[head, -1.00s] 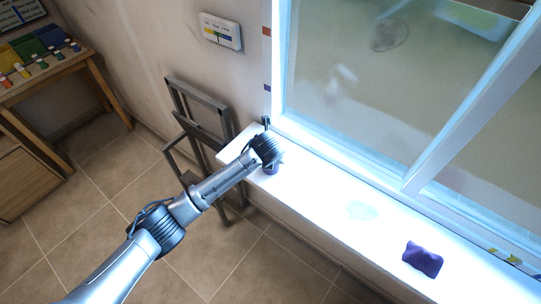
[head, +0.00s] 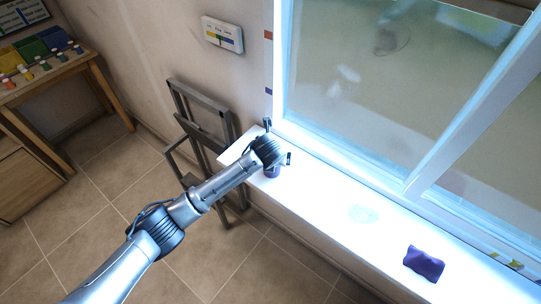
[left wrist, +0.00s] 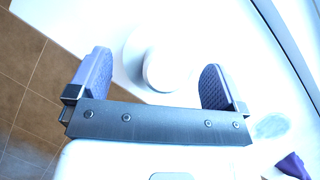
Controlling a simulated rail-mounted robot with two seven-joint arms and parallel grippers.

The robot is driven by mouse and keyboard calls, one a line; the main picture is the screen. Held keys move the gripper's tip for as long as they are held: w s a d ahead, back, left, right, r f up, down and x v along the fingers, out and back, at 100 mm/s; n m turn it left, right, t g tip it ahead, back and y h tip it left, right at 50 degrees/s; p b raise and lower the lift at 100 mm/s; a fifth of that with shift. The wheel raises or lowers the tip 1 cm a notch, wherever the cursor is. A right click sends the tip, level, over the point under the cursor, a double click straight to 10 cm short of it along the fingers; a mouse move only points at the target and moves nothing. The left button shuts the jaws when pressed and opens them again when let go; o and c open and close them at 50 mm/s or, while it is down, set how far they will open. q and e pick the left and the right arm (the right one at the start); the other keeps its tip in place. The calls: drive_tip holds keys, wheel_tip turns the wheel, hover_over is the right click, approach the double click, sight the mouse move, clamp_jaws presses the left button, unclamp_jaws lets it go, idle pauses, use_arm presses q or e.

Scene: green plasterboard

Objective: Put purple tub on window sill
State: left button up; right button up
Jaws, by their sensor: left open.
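In the left wrist view, a round white top (left wrist: 168,68), apparently the tub's, shows between and beyond the fingers, washed out by light. My left gripper (head: 278,140) is over the sill's left end. In the left wrist view the gripper (left wrist: 158,65) is open, with a gap between each finger and the round top. My right gripper is not in view.
A purple cushion-like object (head: 424,262) lies on the sill's right part. A pale round patch (head: 362,213) is mid-sill. The window frame (head: 420,185) borders the sill behind. A grey folded metal frame (head: 200,125) leans on the wall. A wooden table (head: 45,75) is far left.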

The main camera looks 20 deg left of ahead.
use_arm(q)
drive_tip(key=v, duration=1.1)
drive_tip(key=shift+p, duration=0.4)
drive_tip(key=s+d+f+n+g+h, duration=0.1)
drive_tip(key=s+d+f+n, duration=0.1)
drive_tip(key=s+f+n, duration=0.5)
drive_tip(key=s+d+f+n+h, duration=0.1)
drive_tip(key=s+f+n+h, duration=0.1)
drive_tip(key=s+f+n, duration=0.55)
drive_tip(key=s+a+n, duration=0.3)
drive_tip(key=s+n, duration=0.5)
drive_tip(key=s, duration=0.4)
drive_tip(key=s+a+f+n+g+y, duration=0.1)
drive_tip(key=s+a+n, duration=0.3)
drive_tip(key=s+n, duration=0.5)
drive_tip(key=s, duration=0.3)
drive_tip(key=shift+a+f, duration=0.2)
drive_tip(key=shift+a, duration=0.15)
